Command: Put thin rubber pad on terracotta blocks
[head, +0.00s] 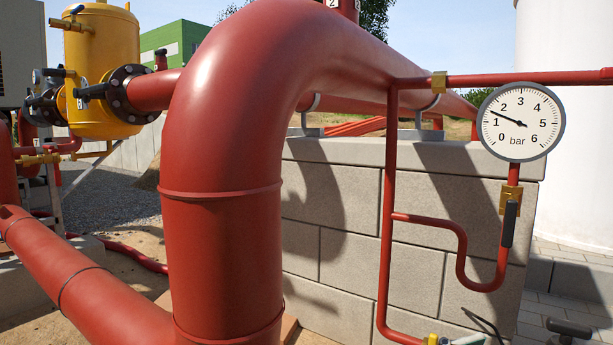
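No thin rubber pad can be made out in the head view. A small orange-brown edge (289,329) shows low behind the foot of the thick red pipe; it may be part of a terracotta block, but most of it is hidden by the pipe. No other terracotta blocks can be made out. Neither of my grippers can be seen in this view.
A thick red pipe (222,215) stands close in front and bends away right. Behind it is a grey block wall (335,235). Thin red piping carries a pressure gauge (520,121). A yellow vessel (103,70) stands left. Dark handle-like parts (568,328) show bottom right.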

